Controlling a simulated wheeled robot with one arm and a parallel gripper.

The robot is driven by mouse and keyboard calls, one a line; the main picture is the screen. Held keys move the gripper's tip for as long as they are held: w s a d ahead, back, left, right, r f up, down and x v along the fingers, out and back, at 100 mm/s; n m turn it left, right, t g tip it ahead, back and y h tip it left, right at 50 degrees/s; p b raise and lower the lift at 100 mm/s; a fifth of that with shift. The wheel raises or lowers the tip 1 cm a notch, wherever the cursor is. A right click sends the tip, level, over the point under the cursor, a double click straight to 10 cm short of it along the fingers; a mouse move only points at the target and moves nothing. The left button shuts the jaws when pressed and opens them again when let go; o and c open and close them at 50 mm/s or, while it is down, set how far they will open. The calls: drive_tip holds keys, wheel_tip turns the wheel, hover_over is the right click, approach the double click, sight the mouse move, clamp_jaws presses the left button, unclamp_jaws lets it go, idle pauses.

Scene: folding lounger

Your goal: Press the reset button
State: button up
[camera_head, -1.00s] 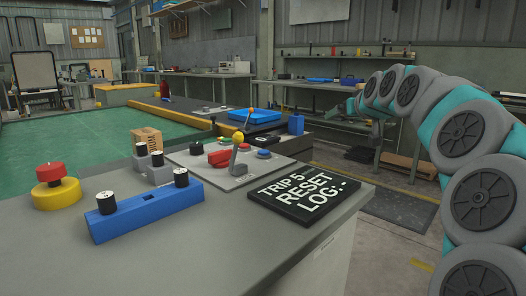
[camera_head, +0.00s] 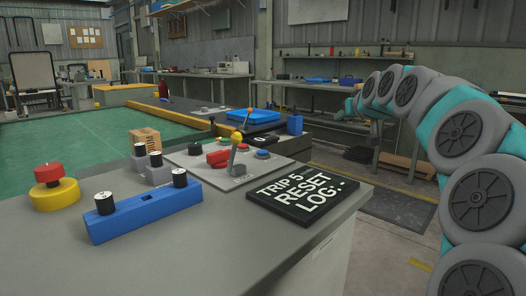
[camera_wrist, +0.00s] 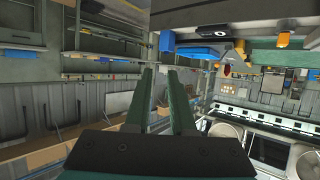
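A light control panel (camera_head: 215,174) lies on the grey counter. It carries a red handle (camera_head: 218,158), a yellow-knobbed lever (camera_head: 237,146), a blue round button (camera_head: 263,154) and another dark blue round button (camera_head: 196,149). A red mushroom button on a yellow base (camera_head: 52,186) stands at the counter's left. No button has a readable label marking it as reset. A black plate reading "TRIP 5 RESET LOG" (camera_head: 297,196) lies at the counter's right edge. My gripper (camera_wrist: 160,72) is open and empty in the wrist view, its two fingers apart. In the head view the arm's end is right of the counter, away from the panel.
A small brown box (camera_head: 146,137) sits behind. A blue tray (camera_head: 250,116) and a blue block (camera_head: 295,124) are further back. Floor right of the counter is open.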

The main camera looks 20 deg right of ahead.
clamp_jaws()
idle(0.8)
